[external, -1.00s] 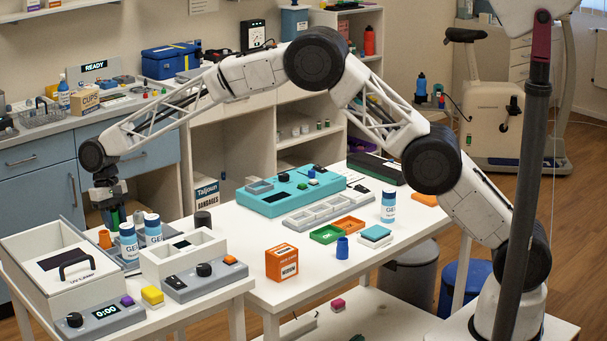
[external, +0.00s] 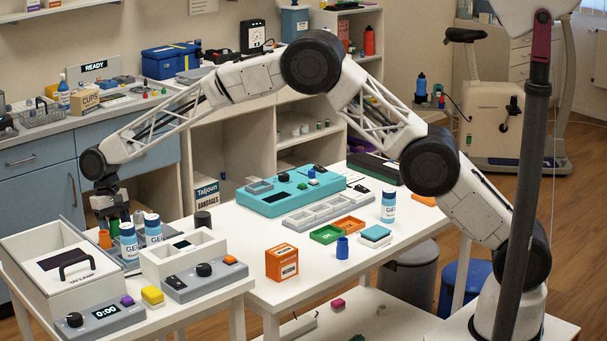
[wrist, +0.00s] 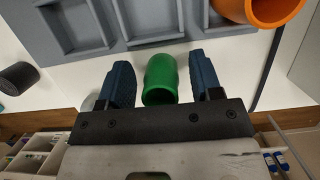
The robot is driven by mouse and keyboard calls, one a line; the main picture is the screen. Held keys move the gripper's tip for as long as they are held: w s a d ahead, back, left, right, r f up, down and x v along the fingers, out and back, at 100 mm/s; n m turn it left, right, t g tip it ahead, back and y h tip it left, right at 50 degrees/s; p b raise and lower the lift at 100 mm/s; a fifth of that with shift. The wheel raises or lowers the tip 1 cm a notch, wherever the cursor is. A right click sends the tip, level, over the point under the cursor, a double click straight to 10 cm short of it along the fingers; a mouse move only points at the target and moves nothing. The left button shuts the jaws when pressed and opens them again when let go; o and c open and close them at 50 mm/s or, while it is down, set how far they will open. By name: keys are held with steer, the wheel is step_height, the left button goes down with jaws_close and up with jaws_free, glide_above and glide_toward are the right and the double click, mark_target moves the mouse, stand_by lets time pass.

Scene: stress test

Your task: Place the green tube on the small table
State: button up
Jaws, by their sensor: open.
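The green tube (wrist: 161,78) stands between the two blue fingers of my gripper (wrist: 163,85) in the wrist view, with a small gap on each side. My gripper is open around it. In the external view my gripper (external: 110,218) points down at the far left end of the small table (external: 215,293), behind the gel bottles. The green tube (external: 115,228) shows there as a small green patch, mostly hidden. An orange cup (wrist: 268,8) sits close by, at the upper right of the wrist view.
Two gel bottles (external: 129,243) stand close in front of my gripper. A grey compartment tray (wrist: 120,22) lies beside the tube. A white lidded box (external: 62,275) and a white open box (external: 183,258) crowd the table. The larger white table (external: 300,232) has clear patches.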

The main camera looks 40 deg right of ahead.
steer(key=shift+r, duration=0.1)
steer(key=v, duration=1.2)
steer(key=shift+d+r, duration=0.1)
steer(key=shift+r, duration=0.05)
stand_by(0.9)
